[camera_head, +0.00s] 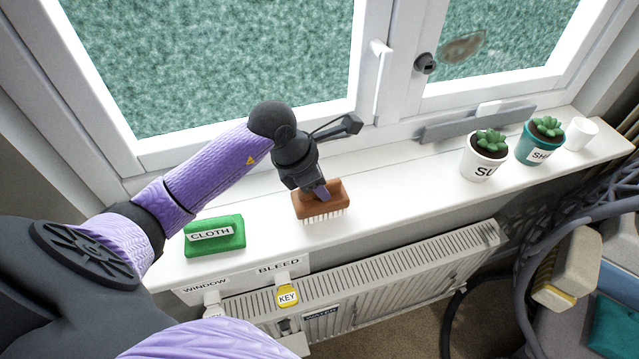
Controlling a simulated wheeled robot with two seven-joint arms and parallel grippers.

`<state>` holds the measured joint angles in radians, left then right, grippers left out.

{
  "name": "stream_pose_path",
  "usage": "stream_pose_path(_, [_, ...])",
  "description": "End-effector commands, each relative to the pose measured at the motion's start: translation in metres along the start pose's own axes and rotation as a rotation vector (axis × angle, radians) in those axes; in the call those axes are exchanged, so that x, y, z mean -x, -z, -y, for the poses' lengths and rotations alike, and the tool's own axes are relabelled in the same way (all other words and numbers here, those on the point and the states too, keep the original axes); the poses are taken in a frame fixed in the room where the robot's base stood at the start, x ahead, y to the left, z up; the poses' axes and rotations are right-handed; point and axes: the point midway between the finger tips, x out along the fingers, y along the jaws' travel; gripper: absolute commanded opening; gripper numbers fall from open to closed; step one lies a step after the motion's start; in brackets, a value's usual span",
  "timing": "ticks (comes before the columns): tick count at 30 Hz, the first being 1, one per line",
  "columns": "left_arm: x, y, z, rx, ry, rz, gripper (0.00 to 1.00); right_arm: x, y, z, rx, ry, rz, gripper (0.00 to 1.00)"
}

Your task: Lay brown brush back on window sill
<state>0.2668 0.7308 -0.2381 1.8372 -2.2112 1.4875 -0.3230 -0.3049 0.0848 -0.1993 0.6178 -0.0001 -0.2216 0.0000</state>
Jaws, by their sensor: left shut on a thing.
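The brown brush (335,204) has a brown back and pale bristles that point down. It is at the white window sill (400,178), near the front edge, right of the green cloth. My left gripper (321,193) reaches in from the left and is shut on the brush from above. The bristle tips look to be at or just above the sill; I cannot tell whether they touch. The gripper hides part of the brush's top. My right gripper is not in view.
A green block labelled CLOTH (214,236) lies left on the sill. A white pot (482,158), a teal pot (537,145) and a white cup (581,133) stand at the right. The sill between brush and pots is clear.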

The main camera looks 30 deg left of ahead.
Motion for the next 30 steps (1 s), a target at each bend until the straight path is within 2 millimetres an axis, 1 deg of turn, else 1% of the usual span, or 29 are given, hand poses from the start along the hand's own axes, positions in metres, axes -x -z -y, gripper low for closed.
stream_pose_path(1, [-0.005, 0.003, 0.0, 0.002, 0.001, 0.0, 0.0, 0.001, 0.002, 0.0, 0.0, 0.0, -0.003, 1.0])
stream_pose_path(2, [-0.007, 0.003, 0.0, 0.001, 0.0, 0.0, 0.0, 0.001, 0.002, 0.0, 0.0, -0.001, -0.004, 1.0])
stream_pose_path(7, [-0.006, 0.003, 0.0, -0.001, -0.002, 0.001, 0.0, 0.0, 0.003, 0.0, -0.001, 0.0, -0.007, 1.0])
stream_pose_path(10, [-0.01, 0.004, 0.0, -0.001, -0.002, 0.0, 0.0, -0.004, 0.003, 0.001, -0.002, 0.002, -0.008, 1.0])
stream_pose_path(11, [-0.009, 0.004, 0.0, -0.001, -0.001, 0.0, 0.32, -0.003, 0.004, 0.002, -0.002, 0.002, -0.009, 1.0])
stream_pose_path(12, [-0.008, 0.004, 0.0, -0.001, -0.001, 0.0, 0.41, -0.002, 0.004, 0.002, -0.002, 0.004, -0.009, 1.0])
stream_pose_path(15, [-0.008, 0.003, 0.0, -0.001, -0.001, 0.0, 0.61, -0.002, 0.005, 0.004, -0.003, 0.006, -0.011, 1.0])
stream_pose_path(23, [-0.008, 0.003, 0.0, -0.001, -0.001, 0.0, 0.61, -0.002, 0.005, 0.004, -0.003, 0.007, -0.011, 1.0])
stream_pose_path(25, [-0.004, 0.002, 0.0, -0.001, -0.001, 0.001, 0.61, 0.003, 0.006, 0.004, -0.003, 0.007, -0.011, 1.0])
stream_pose_path(26, [-0.002, 0.002, -0.001, -0.001, -0.002, 0.001, 0.61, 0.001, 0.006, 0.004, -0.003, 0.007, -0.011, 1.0])
stream_pose_path(29, [0.016, 0.002, -0.001, -0.003, -0.005, 0.002, 0.61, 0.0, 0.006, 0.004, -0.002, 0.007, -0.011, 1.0])
stream_pose_path(30, [0.026, 0.003, -0.001, -0.006, -0.005, 0.0, 0.61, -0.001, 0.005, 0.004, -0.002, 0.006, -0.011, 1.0])
